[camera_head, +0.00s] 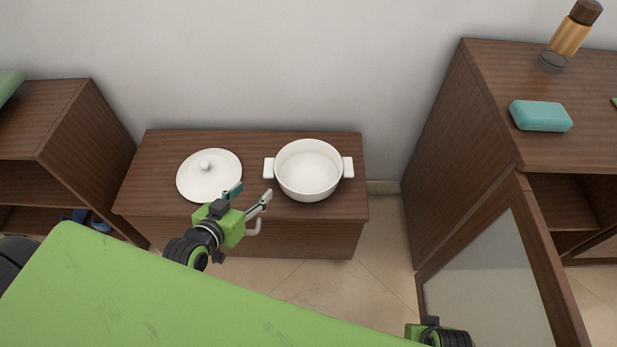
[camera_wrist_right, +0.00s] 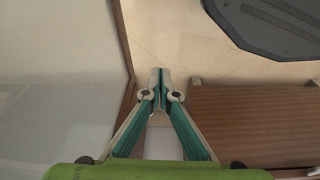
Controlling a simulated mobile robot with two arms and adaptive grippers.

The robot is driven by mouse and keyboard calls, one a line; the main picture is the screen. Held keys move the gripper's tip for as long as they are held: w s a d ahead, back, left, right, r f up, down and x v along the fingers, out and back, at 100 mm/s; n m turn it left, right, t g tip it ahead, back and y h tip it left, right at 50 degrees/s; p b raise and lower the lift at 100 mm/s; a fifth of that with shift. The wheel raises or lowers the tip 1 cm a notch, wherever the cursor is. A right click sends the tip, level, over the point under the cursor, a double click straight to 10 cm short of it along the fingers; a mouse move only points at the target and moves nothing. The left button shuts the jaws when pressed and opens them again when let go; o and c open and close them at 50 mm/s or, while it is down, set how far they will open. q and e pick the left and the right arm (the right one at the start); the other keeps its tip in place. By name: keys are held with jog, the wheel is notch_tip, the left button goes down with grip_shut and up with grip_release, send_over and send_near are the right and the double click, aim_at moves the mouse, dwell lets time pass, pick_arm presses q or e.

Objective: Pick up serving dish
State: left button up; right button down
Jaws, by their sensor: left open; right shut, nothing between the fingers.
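The serving dish (camera_head: 309,170) is a round white pot with two side handles. It stands upright and empty on a low brown wooden cabinet (camera_head: 300,229). Its white lid (camera_head: 209,176) with a round knob lies on the same top, left of the dish. My left gripper (camera_head: 252,196) is open and empty in front of the cabinet top, between lid and dish, close to the dish's left handle but seemingly apart from it. My right gripper shows in the right wrist view (camera_wrist_right: 159,82), shut and empty. In the head view only part of the right wrist shows at the bottom edge.
A taller cabinet (camera_head: 455,165) stands right, its glass door (camera_head: 490,280) open towards me. On it are a teal block (camera_head: 540,116) and a brown-capped bottle (camera_head: 571,35). An open shelf (camera_head: 60,120) stands left. Tiled floor (camera_head: 385,240) lies free between the cabinets.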

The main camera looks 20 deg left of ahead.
pick_arm(q)
jog(key=w+a+r+t, duration=0.1)
jog(key=w+r, duration=0.1)
jog(key=b, duration=0.2)
send_near(269, 163)
jog(key=w, duration=0.4)
jog(key=x, duration=0.2)
jog(key=b+x, duration=0.1)
jog(key=x, duration=0.2)
jog(key=shift+s+d+f, duration=0.15)
jog(key=shift+f, duration=0.15)
jog(key=shift+w+f+b, duration=0.15)
jog(key=shift+w+b, duration=0.15)
jog(key=shift+w, duration=0.15)
grip_shut()
pick_arm(e)
jog(key=w+v, duration=0.2)
jog(key=v, duration=1)
jog(key=shift+w+r+t, duration=0.25)
jog(key=shift+r+t, duration=0.15)
jog(key=shift+r, duration=0.1)
